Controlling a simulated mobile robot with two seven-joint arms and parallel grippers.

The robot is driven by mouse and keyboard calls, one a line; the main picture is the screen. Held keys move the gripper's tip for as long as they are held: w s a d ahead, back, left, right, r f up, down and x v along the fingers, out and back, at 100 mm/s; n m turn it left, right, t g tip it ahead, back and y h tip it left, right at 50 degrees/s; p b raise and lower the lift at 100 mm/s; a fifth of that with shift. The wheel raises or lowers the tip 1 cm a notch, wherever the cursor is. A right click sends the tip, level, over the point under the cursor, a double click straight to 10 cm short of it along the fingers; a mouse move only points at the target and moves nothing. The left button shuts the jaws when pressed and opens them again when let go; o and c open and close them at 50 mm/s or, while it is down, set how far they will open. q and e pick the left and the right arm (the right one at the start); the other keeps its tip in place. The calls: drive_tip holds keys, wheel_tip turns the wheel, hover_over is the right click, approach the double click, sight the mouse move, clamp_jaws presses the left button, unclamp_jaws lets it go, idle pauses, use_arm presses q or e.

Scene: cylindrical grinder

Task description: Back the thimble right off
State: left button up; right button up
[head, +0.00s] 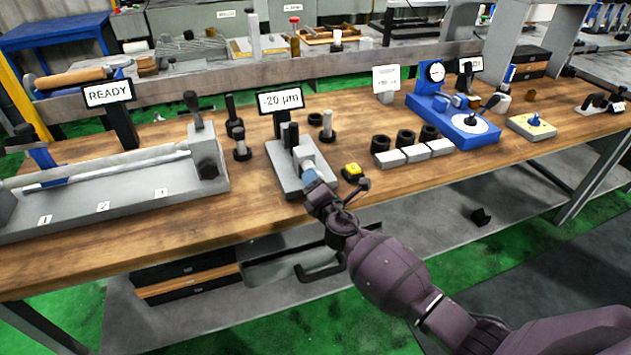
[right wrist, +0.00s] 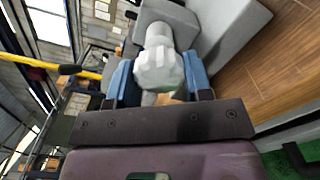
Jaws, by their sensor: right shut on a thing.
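The thimble (right wrist: 158,68) is a pale grey faceted knob in the right wrist view, on a shaft that runs into a grey block. My right gripper (right wrist: 158,80) is shut on it, with a blue finger on each side. In the head view my right gripper (head: 311,180) reaches the front of the small grey fixture (head: 290,185), and its fingers hide most of the thimble. A display behind the fixture (head: 280,100) reads "-20 µm". My left gripper is not in the head view.
Black rings and grey blocks (head: 415,152) stand further right, before a blue gauge stand (head: 455,120). A long grey machine bed (head: 100,195) with a "READY" sign stands left.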

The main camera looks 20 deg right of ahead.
drive_tip(key=n, duration=0.3)
drive_tip(key=shift+n+p, duration=0.3)
drive_tip(key=shift+p, duration=0.1)
drive_tip(key=shift+n, duration=0.6)
drive_tip(key=shift+f, duration=0.1)
drive_tip(key=o, duration=0.9)
